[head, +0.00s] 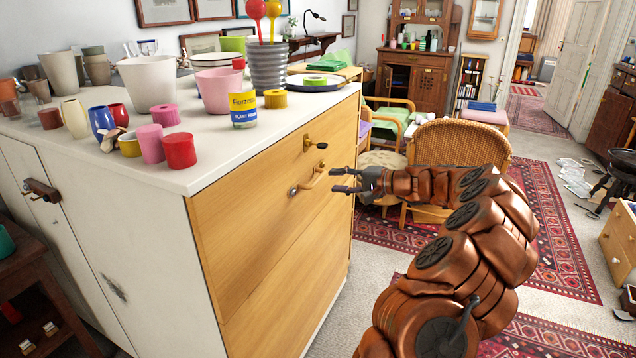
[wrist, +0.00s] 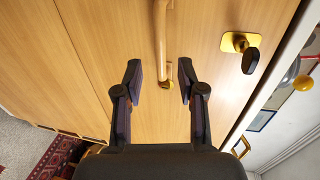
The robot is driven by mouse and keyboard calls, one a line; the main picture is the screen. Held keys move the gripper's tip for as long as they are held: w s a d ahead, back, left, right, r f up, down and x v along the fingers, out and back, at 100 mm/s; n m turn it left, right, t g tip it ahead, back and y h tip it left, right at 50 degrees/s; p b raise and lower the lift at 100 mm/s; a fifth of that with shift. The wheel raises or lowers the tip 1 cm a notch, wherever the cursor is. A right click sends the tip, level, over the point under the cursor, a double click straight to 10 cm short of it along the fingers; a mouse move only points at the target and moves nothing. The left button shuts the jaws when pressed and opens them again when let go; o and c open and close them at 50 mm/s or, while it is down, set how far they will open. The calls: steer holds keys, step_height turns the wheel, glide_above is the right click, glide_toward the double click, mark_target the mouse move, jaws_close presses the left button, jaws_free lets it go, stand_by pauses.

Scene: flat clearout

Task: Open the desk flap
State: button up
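The desk flap (head: 255,185) is the light wooden upper front panel of a white cabinet. It looks closed, lying flush with the front, and it also fills much of the wrist view (wrist: 100,50). A bar handle (head: 312,182) with brass mounts is fixed on it; above it is a brass lock plate with a dark key (head: 315,144). My gripper (head: 338,181) is open and empty, in front of the flap, just right of the handle. In the wrist view my gripper (wrist: 160,78) has its fingers apart, and the handle bar (wrist: 160,35) lies ahead, roughly between them. I see no contact.
The white cabinet top (head: 215,160) is crowded with pots, cups and a yellow-labelled can (head: 243,108). A wicker chair (head: 455,145) stands right behind my arm. A lower wooden panel (head: 280,285) lies beneath the flap. Carpet and a red rug (head: 560,240) are at right.

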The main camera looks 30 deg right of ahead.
mark_target(320, 180)
steer(key=x, duration=0.6)
steer(key=shift+w+a, duration=0.2)
jaws_close()
stand_by(0.5)
